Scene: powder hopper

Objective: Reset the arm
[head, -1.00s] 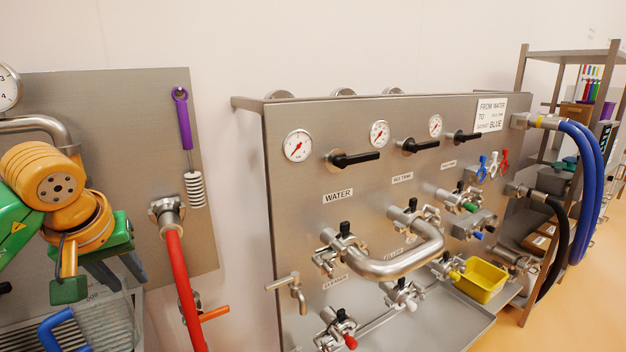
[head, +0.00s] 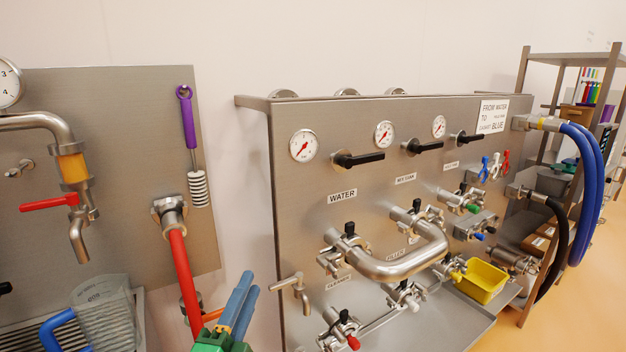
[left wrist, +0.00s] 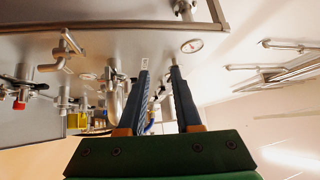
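My left gripper (head: 241,290) is at the bottom middle of the head view, with its blue-grey fingers pointing up and its green body at the bottom edge. It is in front of the gap between the two steel panels, right of the red hose (head: 183,285). In the left wrist view its two fingers (left wrist: 159,68) stand apart with nothing held between them. My right gripper is in neither view.
A steel panel (head: 300,200) with gauges, valves and a bent pipe fills the middle. A yellow bin (head: 482,281) sits on its tray. At left are a red-handled tap (head: 70,205), a clear jug (head: 103,305) and a hanging purple-handled brush (head: 188,125).

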